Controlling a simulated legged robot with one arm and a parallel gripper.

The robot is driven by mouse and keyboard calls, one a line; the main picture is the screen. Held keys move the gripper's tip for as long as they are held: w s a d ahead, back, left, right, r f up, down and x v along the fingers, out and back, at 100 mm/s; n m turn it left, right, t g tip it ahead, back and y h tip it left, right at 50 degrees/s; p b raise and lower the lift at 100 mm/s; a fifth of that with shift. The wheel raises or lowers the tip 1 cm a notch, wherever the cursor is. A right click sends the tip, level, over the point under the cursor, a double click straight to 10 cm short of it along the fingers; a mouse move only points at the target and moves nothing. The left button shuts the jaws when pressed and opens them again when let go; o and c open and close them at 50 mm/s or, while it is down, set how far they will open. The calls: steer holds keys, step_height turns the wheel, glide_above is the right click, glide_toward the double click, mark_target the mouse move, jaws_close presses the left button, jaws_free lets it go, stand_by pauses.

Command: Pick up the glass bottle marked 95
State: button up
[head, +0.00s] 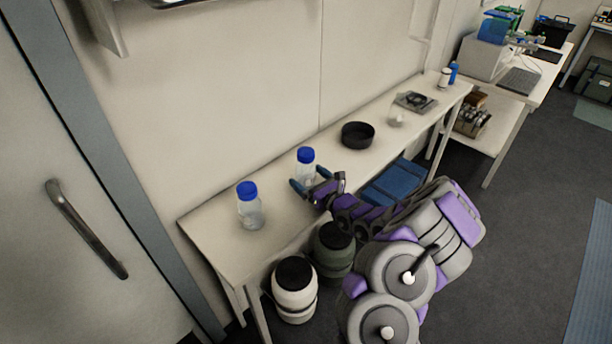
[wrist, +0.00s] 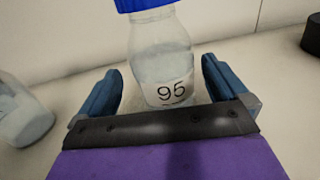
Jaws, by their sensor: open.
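The glass bottle marked 95 (wrist: 165,65) is clear with a blue cap, and its label faces me in the wrist view. It stands upright on the table. In the head view this bottle (head: 305,163) is the right one of two blue-capped bottles. My gripper (head: 312,188) is open in front of it. In the wrist view the blue fingers of my gripper (wrist: 163,85) are to the left and right of the bottle, with gaps showing. The bottle's lowest part is hidden behind my gripper.
Another blue-capped bottle (head: 250,207) stands to the left on the narrow table (head: 226,232) against the wall. A black round dish (head: 357,135) is to the right. Two lidded containers, one white (head: 295,298) and one dark green (head: 334,262), stand under the table. A door (head: 90,200) is at left.

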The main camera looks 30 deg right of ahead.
mark_target(303, 161)
steer(key=x, duration=0.2)
steer(key=b+x, duration=0.1)
steer(key=x, duration=0.1)
steer(key=shift+w+d, duration=0.1)
steer(key=shift+d, duration=0.15)
steer(key=c, duration=1.4)
steer(key=shift+r, duration=0.5)
step_height(303, 161, up, 3)
steer(key=shift+p, duration=0.7)
steer(key=s+a+p, duration=0.3)
steer(key=s+p, duration=0.1)
steer(key=s, duration=0.3)
steer(key=s+a+p, duration=0.3)
steer(key=s+a, duration=0.1)
steer(key=s, duration=0.3)
steer(key=shift+a+r+p, duration=0.25)
steer(key=shift+r+p, duration=0.15)
steer(key=shift+r, duration=0.1)
